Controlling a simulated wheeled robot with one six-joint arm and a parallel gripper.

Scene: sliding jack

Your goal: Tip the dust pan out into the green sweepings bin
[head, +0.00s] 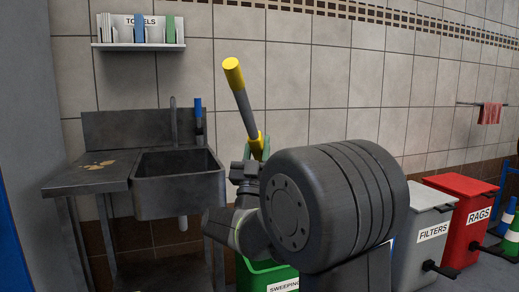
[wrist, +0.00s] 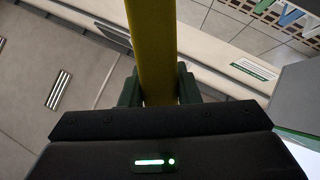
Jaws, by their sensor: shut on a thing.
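A long handle (head: 243,100), grey with a yellow top end and a yellow lower part, rises tilted in the middle of the head view. I take it for the dust pan's handle; no pan shows. My gripper (head: 252,162) is shut around its yellow lower part. In the wrist view the yellow shaft (wrist: 151,40) passes between the two dark green fingers. The green sweepings bin (head: 258,278) stands low in the head view, mostly hidden behind my arm; part of its label shows.
A steel sink (head: 180,185) with a side bench carrying brown crumbs (head: 98,165) stands at left. A towel shelf (head: 138,46) hangs above. A grey filters bin (head: 420,225) and a red rags bin (head: 470,215) stand at right.

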